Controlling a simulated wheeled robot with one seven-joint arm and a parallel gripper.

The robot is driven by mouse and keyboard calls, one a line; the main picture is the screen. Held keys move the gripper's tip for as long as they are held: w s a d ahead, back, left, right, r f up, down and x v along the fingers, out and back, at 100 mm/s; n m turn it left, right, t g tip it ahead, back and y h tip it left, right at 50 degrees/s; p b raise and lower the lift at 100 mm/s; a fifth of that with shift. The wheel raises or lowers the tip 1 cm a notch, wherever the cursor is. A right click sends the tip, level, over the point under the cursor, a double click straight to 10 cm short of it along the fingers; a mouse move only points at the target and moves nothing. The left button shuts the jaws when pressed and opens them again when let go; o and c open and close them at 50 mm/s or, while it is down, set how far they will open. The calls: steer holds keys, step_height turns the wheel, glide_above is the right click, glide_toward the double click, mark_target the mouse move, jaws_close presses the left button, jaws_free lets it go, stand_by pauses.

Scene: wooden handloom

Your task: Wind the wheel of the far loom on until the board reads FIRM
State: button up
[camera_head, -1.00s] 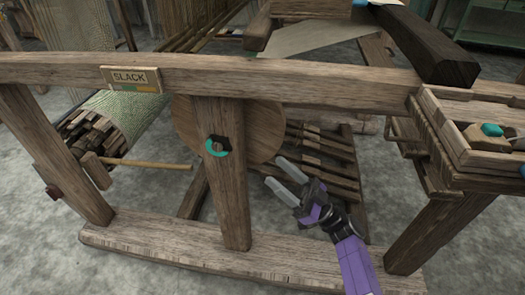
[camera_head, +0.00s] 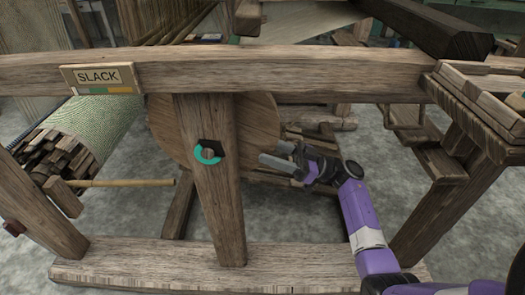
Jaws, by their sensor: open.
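The board (camera_head: 98,76) on the loom's top rail reads SLACK, above a coloured strip. A round wooden wheel (camera_head: 262,130) sits behind the upright post (camera_head: 212,195), which hides its middle. A hub with a teal and black ring (camera_head: 209,152) shows on the front of the post. My gripper (camera_head: 268,153) is open and empty, its two grey fingers pointing left toward the post. It is to the right of the hub, in front of the wheel's right edge in the picture. I cannot tell how far it is from the wheel.
The top rail (camera_head: 300,72) runs across above my gripper, and a floor beam (camera_head: 200,268) lies below. A wooden rod (camera_head: 125,183) sticks out at the left, beside the cloth roll (camera_head: 105,120). A ledge with wooden pieces (camera_head: 480,110) stands at the right.

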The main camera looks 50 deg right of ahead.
steer(key=shift+x, duration=1)
steer(key=shift+c, duration=0.2)
jaws_close()
steer(key=shift+s, duration=0.1)
stand_by(0.5)
